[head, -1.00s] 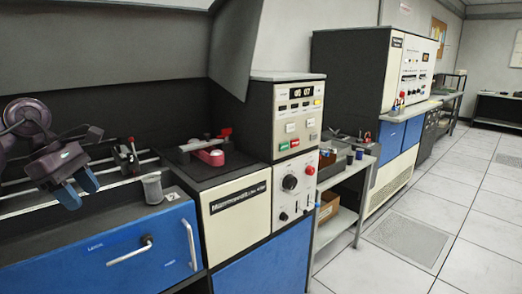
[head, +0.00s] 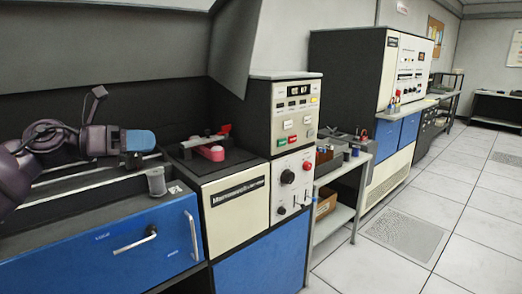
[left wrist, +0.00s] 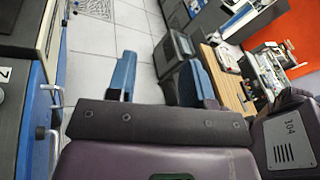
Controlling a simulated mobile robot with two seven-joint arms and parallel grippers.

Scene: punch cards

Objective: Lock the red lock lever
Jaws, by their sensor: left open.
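A red lever-like piece (head: 225,129) stands at the right end of a bar on the dark top of the cream card machine (head: 236,202). A round pinkish-red part (head: 211,153) sits under the bar. My left gripper (head: 150,141) is left of them, above the machine's left deck, its blue fingertips pointing right. The fingers overlap in the head view. In the left wrist view the two blue fingers (left wrist: 158,75) are apart with nothing between them. The lever does not show there. A small red-topped lever on the rails is hidden behind my left arm. My right gripper is out of view.
A grey cup (head: 156,181) stands on the left deck, just below my gripper. A control panel (head: 297,115) rises right of the red lever. A sloping dark hood (head: 237,45) hangs above. The tiled floor (head: 450,220) at right is clear.

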